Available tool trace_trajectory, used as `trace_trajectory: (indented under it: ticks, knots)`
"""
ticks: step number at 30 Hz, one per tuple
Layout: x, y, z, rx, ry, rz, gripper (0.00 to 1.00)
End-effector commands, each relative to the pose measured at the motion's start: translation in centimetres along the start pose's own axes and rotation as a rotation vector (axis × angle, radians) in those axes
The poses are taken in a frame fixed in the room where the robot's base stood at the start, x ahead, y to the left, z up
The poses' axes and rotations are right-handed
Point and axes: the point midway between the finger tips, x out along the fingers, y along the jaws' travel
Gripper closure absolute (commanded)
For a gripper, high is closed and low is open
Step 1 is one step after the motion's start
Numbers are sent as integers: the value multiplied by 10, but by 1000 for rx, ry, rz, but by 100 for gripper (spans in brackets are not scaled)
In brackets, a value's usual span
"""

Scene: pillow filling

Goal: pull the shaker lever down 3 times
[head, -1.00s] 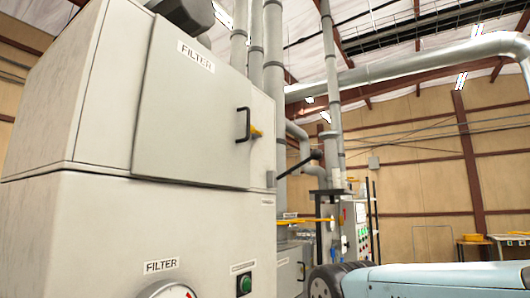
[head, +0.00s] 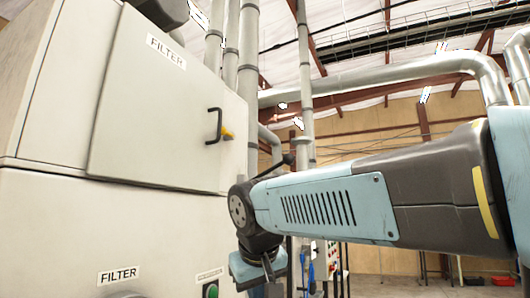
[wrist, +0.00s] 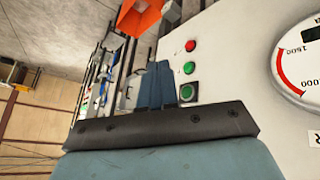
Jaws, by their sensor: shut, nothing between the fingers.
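The shaker lever appears to be the dark rod (head: 287,160) at the right edge of the filter cabinet (head: 60,235) in the head view. Only its tip shows, sticking up to the right above my arm. My wrist hides the rest of it. My gripper (head: 268,268) hangs below my wrist in front of the cabinet's right edge, lower than the lever. In the wrist view, my gripper (wrist: 156,84) has its blue fingers together and empty. I do not make out the lever in that view.
The filter door has a black handle with a yellow part (head: 218,127). In the wrist view, a green button (wrist: 188,92), lamps and a round gauge (wrist: 302,60) sit on the cabinet face. An orange object (wrist: 139,16) is at the top. Pipes (head: 231,55) rise behind the cabinet.

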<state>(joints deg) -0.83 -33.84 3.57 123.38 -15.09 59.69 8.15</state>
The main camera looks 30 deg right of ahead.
Motion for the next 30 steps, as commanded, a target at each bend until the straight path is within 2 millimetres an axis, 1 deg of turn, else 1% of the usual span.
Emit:
trace_trajectory:
  ticks: [1, 2, 3, 5, 6, 8, 9, 11, 12, 14, 15, 18, 21, 25, 27, 30]
  knots:
    - [-14, 9, -30, -4, 19, 43, 100]
    - [-23, 15, -45, -4, 30, 72, 100]
    - [-35, 23, -65, -3, 46, 110, 100]
    - [-54, 34, -95, 3, 70, 168, 100]
    - [-66, 40, -115, 9, 88, 206, 100]
    - [-85, 51, -144, 25, 116, 262, 100]
    - [-98, 58, -162, 38, 135, 300, 100]
    - [-118, 68, -188, 61, 166, 356, 100]
    - [-131, 75, -205, 79, 187, 392, 100]
    - [-151, 84, -229, 111, 219, 446, 100]
    - [-164, 91, -244, 135, 241, 481, 100]
    - [-196, 106, -276, 201, 296, 563, 100]
    - [-223, 118, -299, 267, 343, 629, 100]
    - [-248, 131, -316, 339, 390, 689, 100]
    - [-256, 135, -321, 366, 404, 709, 100]
    - [-262, 138, -325, 385, 416, 724, 100]
